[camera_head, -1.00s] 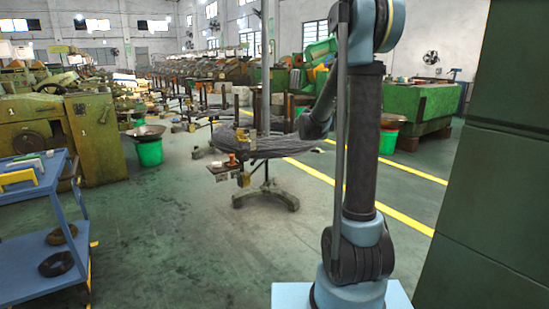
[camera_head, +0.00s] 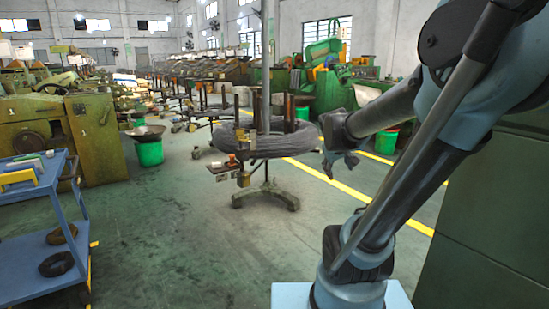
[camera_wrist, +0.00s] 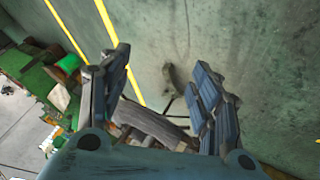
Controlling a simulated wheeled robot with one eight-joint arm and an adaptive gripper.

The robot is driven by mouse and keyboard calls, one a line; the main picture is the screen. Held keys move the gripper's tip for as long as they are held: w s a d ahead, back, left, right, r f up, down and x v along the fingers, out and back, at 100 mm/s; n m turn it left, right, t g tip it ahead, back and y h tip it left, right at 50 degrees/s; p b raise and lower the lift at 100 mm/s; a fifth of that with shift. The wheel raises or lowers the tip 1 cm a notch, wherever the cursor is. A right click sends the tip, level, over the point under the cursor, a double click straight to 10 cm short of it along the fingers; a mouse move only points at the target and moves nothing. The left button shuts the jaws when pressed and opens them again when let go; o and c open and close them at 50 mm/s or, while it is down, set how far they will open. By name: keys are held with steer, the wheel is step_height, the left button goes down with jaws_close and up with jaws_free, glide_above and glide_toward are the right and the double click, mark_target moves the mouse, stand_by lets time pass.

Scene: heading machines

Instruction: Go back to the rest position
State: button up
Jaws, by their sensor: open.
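My gripper (camera_head: 343,163) hangs at the end of my bent arm, right of the wire coil stand in the head view. In the wrist view my gripper (camera_wrist: 160,95) shows two fingers spread wide apart, with nothing held between them. Beyond the fingers lie the green floor and part of the coil (camera_wrist: 150,122). In the head view the gripper's fingers are small and dark, close to the coil's right edge in the picture; I cannot tell how far apart they are in depth.
A grey wire coil (camera_head: 285,142) rests on a wheeled stand (camera_head: 266,190). A blue cart (camera_head: 40,265) stands at the left, near a green machine (camera_head: 60,135) and a green bucket (camera_head: 149,154). A green cabinet (camera_head: 490,215) is close at the right. The middle floor is open.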

steer(key=s+a+f+m+g+y, duration=0.1)
steer(key=s+f, duration=0.4)
steer(key=s, duration=0.5)
steer(key=s+a+f+m+g+y, duration=0.2)
steer(key=s+f, duration=0.3)
steer(key=s, duration=0.6)
steer(key=shift+s+a+g, duration=0.2)
steer(key=shift+a+g, duration=0.6)
steer(key=shift+w+f, duration=0.1)
steer(key=shift+f, duration=0.05)
steer(key=shift+w+f, duration=0.15)
steer(key=shift+w, duration=0.2)
